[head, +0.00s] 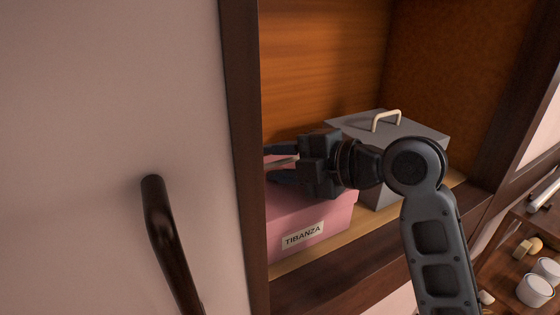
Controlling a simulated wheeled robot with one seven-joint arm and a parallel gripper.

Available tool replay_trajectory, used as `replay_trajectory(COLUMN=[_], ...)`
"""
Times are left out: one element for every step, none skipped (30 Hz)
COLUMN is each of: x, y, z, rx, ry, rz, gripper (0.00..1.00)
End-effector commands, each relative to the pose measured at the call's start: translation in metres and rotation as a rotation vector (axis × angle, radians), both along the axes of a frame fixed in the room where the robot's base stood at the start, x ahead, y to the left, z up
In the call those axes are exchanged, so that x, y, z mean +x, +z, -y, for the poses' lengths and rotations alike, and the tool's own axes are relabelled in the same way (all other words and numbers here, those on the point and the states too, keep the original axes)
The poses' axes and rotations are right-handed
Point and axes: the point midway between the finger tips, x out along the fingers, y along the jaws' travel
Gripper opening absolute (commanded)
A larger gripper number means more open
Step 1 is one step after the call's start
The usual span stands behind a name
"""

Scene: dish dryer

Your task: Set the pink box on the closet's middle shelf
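The pink box (322,222), with a "TIBANZA" label on its front, sits on the closet shelf (372,222) at the left, partly behind the closet's dark upright. My gripper (281,164) lies over the top of the pink box, pointing left. Its two dark fingers look apart, with a pale strip, perhaps the box's handle, showing between them. The fingertips are partly hidden by the upright, and I cannot tell whether they touch the strip. My gripper hides much of the box's top.
A grey box (410,135) with a pale handle stands on the same shelf, right behind my gripper. The dark upright (240,130) is close at the left. A dark bar handle (160,220) shows on the pale panel. Cups (535,290) stand at lower right.

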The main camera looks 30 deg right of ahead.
Motion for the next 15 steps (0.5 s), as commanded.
replay_trajectory(x=[0.0,0.0,-0.001,-0.003,-0.004,-0.007,-0.01,-0.014,-0.02,-0.024,-0.03,-0.036,-0.042,-0.047,-0.054], y=[-0.001,-0.001,-0.001,0.0,0.0,0.001,0.002,0.003,0.004,0.006,0.008,0.011,0.013,0.015,0.017], z=[0.0,0.0,0.001,0.002,0.003,0.005,0.006,0.008,0.012,0.015,0.017,0.021,0.024,0.027,0.031], rx=[0.0,0.0,0.001,0.001,0.0,0.002,0.002,0.002,0.001,0.001,0.001,0.002,0.002,0.001,-0.001], ry=[0.0,0.0,0.0,0.0,-0.001,-0.001,-0.002,-0.002,-0.003,-0.004,-0.004,-0.004,-0.004,-0.003,-0.004], rz=[-0.004,-0.004,-0.003,-0.003,-0.003,-0.003,-0.002,-0.001,-0.001,0.0,0.0,0.001,0.001,0.001,0.001], gripper=[0.4,0.4,0.4,0.4,0.4,0.4,0.4,0.4,0.4,0.4,0.4,0.4,0.4,0.4,0.4])
